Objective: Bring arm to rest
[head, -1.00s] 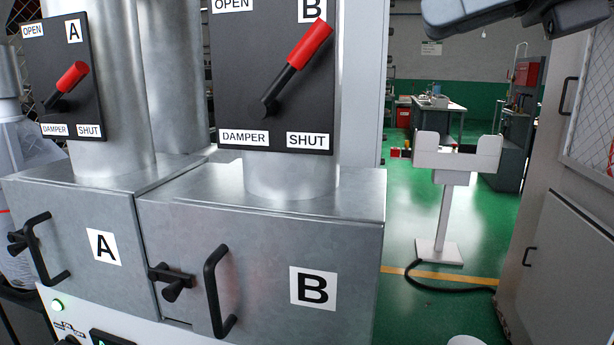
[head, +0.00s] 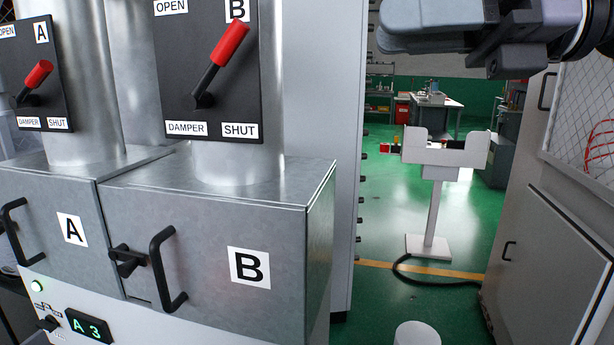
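My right gripper (head: 425,32) is at the top right of the head view, in the air and well right of damper panel B. I see it side-on, so I cannot tell whether its fingers are open or shut. No object shows in it. My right arm comes in from the top right edge. My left gripper is out of view. Damper panel A (head: 45,95) and damper panel B (head: 185,100) each have a red-tipped lever slanting up to the right. The metal doors of box A (head: 35,205) and box B (head: 205,240) look closed.
A small display (head: 88,326) reads "A 3" below the boxes. A white pedestal stand with a tray (head: 448,157) stands on the green floor beyond. A grey cabinet (head: 550,250) is at the right. A white cylinder (head: 417,334) is at the bottom.

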